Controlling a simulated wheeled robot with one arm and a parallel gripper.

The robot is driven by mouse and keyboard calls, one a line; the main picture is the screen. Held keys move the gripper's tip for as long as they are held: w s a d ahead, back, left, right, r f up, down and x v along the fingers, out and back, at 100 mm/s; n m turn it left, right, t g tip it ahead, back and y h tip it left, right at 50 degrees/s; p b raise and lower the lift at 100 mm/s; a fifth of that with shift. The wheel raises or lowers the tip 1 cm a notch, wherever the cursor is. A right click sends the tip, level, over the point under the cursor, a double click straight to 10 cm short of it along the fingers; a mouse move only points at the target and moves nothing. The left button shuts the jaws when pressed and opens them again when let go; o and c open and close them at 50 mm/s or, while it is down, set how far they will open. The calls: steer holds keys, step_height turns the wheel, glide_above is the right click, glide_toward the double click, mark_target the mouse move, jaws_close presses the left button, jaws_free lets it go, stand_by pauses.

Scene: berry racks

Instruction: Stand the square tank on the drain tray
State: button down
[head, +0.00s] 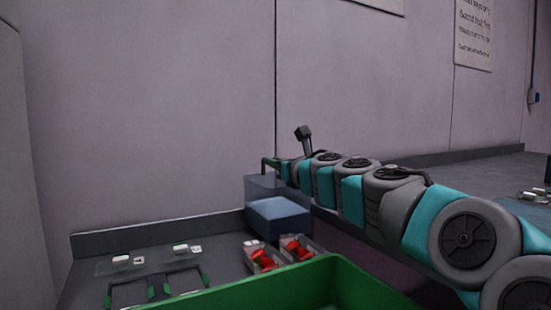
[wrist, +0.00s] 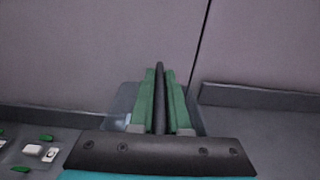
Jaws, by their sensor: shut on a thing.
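A clear, square-sided tank (head: 258,187) is at the far end of my arm in the head view. A blue block-like mass (head: 280,213) shows in its lower part or just in front of it; I cannot tell which. My gripper (head: 276,164) is at the tank's top edge, its green fingers shut on the tank. In the wrist view my gripper (wrist: 160,100) has its green fingers close together, with the clear tank (wrist: 122,102) showing on both sides. The tank's underside is hidden, so I cannot tell whether it touches anything. I cannot make out the drain tray for certain.
Two shallow trays with red items (head: 264,259) stand on the grey bench below the tank. Dark frames with green clips (head: 128,292) and small white pieces (head: 121,259) lie to the left. A green crate (head: 245,302) fills the front. A wall (head: 150,120) rises behind.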

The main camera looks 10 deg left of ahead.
steer(key=shift+d+f, duration=0.1)
steer(key=shift+f, duration=0.95)
steer(key=shift+f+b, duration=0.15)
steer(key=shift+b, duration=0.2)
steer(key=c, duration=0.9)
jaws_free()
